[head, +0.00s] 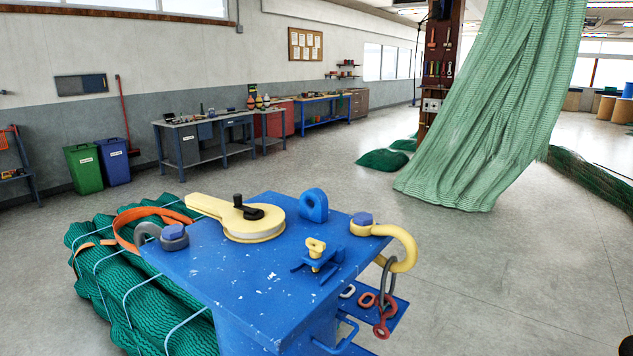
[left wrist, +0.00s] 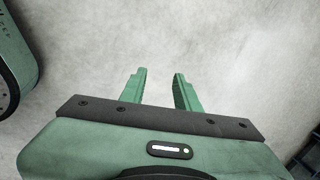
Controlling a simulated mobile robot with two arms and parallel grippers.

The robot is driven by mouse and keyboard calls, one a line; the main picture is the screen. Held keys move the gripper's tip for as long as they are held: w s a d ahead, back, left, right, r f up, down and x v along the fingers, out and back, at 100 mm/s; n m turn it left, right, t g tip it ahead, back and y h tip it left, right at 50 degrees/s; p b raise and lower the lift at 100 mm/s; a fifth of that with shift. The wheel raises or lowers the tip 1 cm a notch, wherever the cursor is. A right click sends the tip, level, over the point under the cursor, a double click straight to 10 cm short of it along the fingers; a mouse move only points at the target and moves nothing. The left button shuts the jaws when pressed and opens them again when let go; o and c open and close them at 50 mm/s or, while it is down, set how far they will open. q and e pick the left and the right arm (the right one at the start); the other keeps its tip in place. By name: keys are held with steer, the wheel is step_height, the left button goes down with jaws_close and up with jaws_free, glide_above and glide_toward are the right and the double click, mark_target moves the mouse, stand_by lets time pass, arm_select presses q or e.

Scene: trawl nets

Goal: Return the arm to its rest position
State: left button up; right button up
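My left gripper (left wrist: 160,92) shows in the left wrist view with its two green fingers apart. Nothing is between them, and bare grey floor lies behind them. Neither gripper shows in the head view, and my right gripper is in neither view. In the head view a blue stand (head: 260,268) is in front of me. A chain with a red link (head: 382,328) hangs from the hook.
A bundled green net (head: 110,280) with an orange strap lies left of the stand. A large green net (head: 490,120) hangs at the right. Workbenches (head: 205,135) and green and blue bins (head: 84,168) line the left wall. The floor (head: 480,270) right of the stand is clear.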

arm_select(q)
steer(key=d+f+h, duration=0.1)
steer(key=d+f, duration=0.1)
steer(key=d, duration=0.7)
steer(key=s+d+f+n+h+b, duration=0.1)
steer(key=d+f, duration=0.2)
steer(key=d, duration=0.7)
steer(key=d+f+h+b, duration=0.1)
steer(key=d+f, duration=0.2)
steer(key=d, duration=0.7)
steer(key=shift+s+h, duration=0.3)
steer(key=shift+h, duration=0.1)
steer(key=shift+d, duration=0.1)
